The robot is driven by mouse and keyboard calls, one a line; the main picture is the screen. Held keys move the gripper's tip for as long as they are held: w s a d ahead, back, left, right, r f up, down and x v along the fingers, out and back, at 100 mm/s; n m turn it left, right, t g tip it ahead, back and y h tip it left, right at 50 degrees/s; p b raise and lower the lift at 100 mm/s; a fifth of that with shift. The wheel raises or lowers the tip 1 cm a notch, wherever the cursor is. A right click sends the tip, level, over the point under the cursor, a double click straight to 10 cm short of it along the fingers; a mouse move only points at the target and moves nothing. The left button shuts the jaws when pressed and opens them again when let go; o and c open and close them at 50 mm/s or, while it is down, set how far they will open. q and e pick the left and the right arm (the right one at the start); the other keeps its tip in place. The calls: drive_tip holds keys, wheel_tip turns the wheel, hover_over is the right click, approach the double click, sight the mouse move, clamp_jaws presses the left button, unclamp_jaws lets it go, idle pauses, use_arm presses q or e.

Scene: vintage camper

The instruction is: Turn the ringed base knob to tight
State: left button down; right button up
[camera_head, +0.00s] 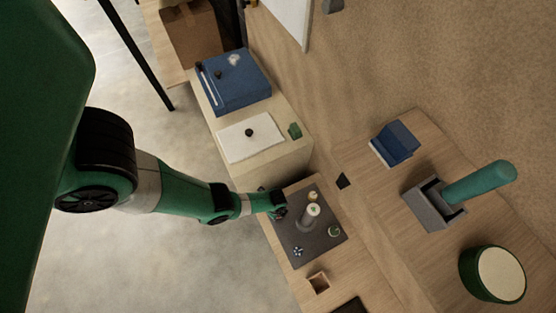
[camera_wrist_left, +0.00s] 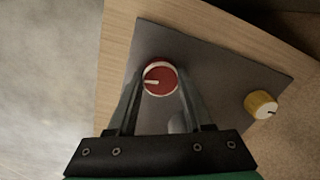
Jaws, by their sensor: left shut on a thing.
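A red knob (camera_wrist_left: 160,79) with a pale ring around it and a white pointer line sits on a dark grey plate (camera_wrist_left: 205,62) in the left wrist view. The pointer line points to the left in that view. My left gripper (camera_wrist_left: 161,86) is shut on the red knob, one finger on each side. In the head view my left gripper (camera_head: 281,211) is at the left edge of the dark plate (camera_head: 320,246) and mostly hides this knob. My right gripper is in neither view.
The plate also holds a yellow knob (camera_wrist_left: 261,103), a grey upright cylinder (camera_head: 307,219), a green knob (camera_head: 334,231) and a blue-and-white knob (camera_head: 298,251). A small open wooden box (camera_head: 319,283) is near the plate. A grey holder (camera_head: 428,207) with a green cylinder is at right.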

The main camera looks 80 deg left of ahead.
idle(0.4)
use_arm(q)
drive_tip(key=shift+c, duration=1.5)
unclamp_jaws()
wheel_tip(320, 180, up, 12)
drive_tip(key=p, duration=1)
drive_tip(key=shift+s+d+f, duration=0.2)
